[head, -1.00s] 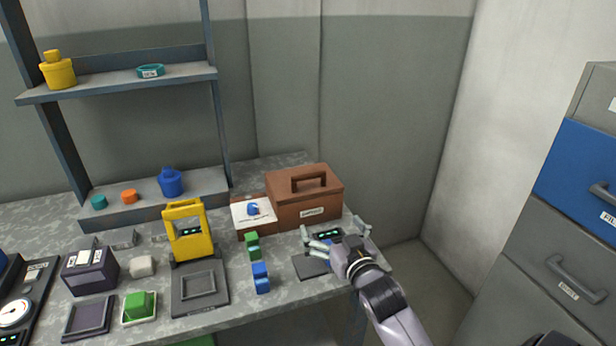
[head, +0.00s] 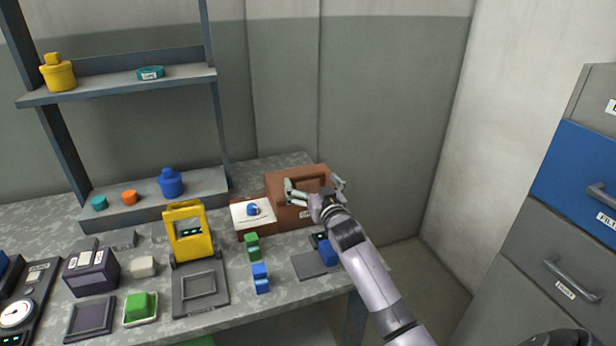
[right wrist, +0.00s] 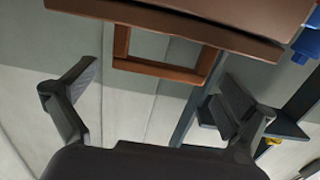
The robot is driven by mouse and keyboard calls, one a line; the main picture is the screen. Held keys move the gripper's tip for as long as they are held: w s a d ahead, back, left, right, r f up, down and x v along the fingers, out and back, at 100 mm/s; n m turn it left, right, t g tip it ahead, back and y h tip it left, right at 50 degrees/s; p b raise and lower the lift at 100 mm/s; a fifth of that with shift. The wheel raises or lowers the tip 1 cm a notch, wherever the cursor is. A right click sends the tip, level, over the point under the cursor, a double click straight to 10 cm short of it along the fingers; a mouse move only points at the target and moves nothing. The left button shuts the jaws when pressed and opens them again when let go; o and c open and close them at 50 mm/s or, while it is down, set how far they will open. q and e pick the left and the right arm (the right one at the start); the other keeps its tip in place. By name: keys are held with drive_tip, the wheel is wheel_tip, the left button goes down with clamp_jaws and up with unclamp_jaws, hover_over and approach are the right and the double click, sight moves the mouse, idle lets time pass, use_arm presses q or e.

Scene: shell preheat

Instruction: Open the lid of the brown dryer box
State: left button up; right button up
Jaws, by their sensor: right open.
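The brown dryer box (head: 283,216) stands at the back right of the bench, its lid (head: 287,176) closed as far as I can see. In the right wrist view its brown handle frame (right wrist: 157,68) hangs from the lid edge (right wrist: 180,25), between and beyond my fingers. My right gripper (head: 315,186) is open in front of the box at handle height. The gripper covers part of the handle and the label in the head view. In the right wrist view both fingers (right wrist: 155,100) are spread wide with nothing between them. My left gripper is not in view.
A brown tray with a white top and blue piece (head: 252,209) adjoins the box's left side. Green (head: 252,247) and blue (head: 261,279) blocks and a yellow frame stand (head: 188,232) are left of my arm. Grey and blue drawers (head: 570,190) stand right.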

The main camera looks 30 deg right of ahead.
drive_tip(key=shift+x, duration=1.3)
drive_tip(key=shift+c, duration=0.6)
drive_tip(key=c, duration=1.5)
